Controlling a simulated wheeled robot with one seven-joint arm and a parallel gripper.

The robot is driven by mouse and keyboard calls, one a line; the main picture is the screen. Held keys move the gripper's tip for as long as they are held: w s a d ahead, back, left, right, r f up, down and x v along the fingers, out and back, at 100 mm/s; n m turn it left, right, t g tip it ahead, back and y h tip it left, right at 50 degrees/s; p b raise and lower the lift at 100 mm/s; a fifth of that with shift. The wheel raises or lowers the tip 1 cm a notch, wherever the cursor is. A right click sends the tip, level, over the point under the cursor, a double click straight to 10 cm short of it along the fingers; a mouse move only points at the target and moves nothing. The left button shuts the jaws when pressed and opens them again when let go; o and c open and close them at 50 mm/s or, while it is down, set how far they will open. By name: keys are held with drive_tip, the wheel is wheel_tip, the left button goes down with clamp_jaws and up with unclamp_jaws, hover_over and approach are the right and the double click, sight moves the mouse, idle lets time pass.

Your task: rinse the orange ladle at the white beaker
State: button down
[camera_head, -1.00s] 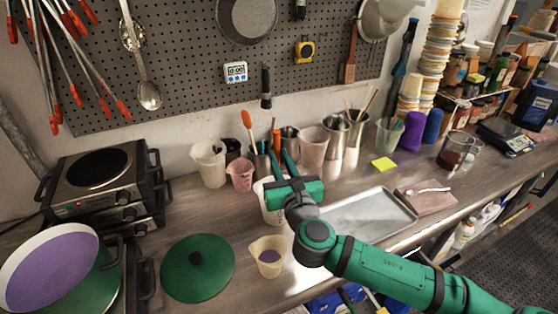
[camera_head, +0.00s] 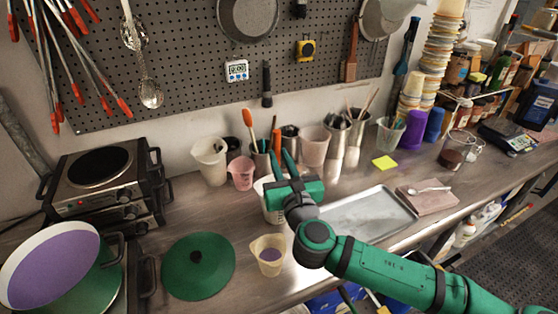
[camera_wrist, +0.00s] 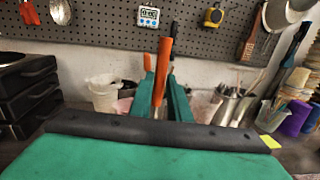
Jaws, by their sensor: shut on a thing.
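My gripper (camera_head: 280,160) is shut on the orange ladle (camera_head: 277,140), held by its handle, which stands upright between the fingers. The ladle's lower end is hidden behind my gripper. A white beaker (camera_head: 271,212) stands on the bench directly below and behind my gripper, partly covered by it. Whether the ladle is inside or above this beaker cannot be told.
A white pitcher (camera_head: 209,163) and a pink cup (camera_head: 241,175) stand left of the gripper. Metal utensil pots (camera_head: 337,142) stand behind right. A yellowish cup (camera_head: 268,258) and green lid (camera_head: 198,268) lie in front. A metal tray (camera_head: 372,212) is at right.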

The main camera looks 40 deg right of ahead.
drive_tip(key=shift+w+d, duration=0.2)
drive_tip(key=shift+d, duration=0.1)
drive_tip(key=shift+a, duration=0.1)
drive_tip(key=shift+s+a, duration=0.45)
drive_tip(key=shift+a, duration=0.15)
drive_tip(key=shift+w+d, duration=0.45)
drive_tip(key=shift+d, duration=0.25)
drive_tip(key=shift+a, duration=0.1)
